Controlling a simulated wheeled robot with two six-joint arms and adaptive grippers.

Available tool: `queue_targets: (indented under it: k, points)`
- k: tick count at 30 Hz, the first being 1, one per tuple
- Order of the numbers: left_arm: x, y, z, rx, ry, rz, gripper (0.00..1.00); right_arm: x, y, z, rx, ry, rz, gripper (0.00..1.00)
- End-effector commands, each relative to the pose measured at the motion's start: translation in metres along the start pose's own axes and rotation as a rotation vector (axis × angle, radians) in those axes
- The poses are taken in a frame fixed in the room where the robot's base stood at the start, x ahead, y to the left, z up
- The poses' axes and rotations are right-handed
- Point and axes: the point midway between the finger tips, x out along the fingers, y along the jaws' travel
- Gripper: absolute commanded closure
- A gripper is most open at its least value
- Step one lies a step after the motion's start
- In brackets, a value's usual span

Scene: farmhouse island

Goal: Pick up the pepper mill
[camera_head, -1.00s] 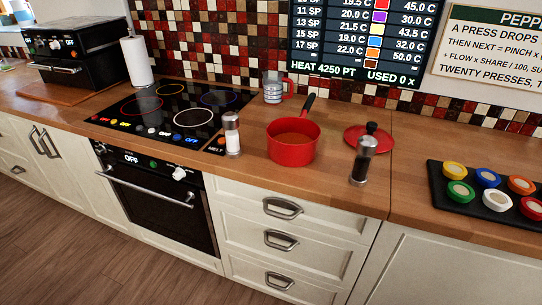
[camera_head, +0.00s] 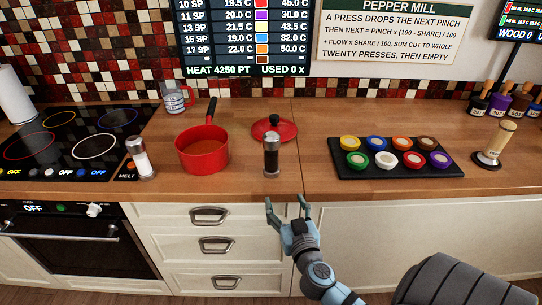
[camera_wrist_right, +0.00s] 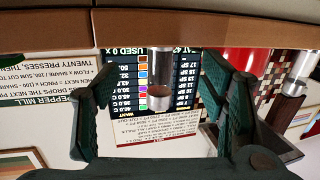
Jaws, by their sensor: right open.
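The pepper mill (camera_head: 271,155) has a dark body with a silver cap and base. It stands upright on the wooden counter near the front edge, in front of a red lid. My right gripper (camera_head: 287,212) is open and empty, in front of the counter edge and apart from the mill. In the right wrist view, which is upside down, the mill (camera_wrist_right: 159,96) shows beyond the spread fingers (camera_wrist_right: 160,82), between them. My left gripper is not in view.
A red saucepan (camera_head: 203,154) stands left of the mill, with the red lid (camera_head: 274,128) behind it. A salt shaker (camera_head: 140,158) is further left. A black tray (camera_head: 349,172) of several coloured bowls lies to the right. The counter between mill and tray is clear.

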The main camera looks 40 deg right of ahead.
Motion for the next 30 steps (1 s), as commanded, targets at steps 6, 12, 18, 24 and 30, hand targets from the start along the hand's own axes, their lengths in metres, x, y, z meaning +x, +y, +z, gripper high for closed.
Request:
queue_targets:
  k: [6, 12, 18, 24, 30]
  points:
    - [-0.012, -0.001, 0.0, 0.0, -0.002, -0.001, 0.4, 0.034, -0.001, -0.039, 0.039, 0.08, 0.002, 0.35]
    - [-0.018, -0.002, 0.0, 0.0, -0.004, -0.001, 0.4, 0.081, 0.0, -0.041, 0.039, 0.078, 0.002, 0.35]
    - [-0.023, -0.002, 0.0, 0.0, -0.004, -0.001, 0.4, 0.111, -0.001, -0.043, 0.039, 0.076, 0.001, 0.35]
    - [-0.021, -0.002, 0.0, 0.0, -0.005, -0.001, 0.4, 0.141, -0.001, -0.043, 0.04, 0.075, 0.001, 0.35]
    - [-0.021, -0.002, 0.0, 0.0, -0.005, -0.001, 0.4, 0.142, -0.001, -0.043, 0.039, 0.074, 0.0, 0.36]
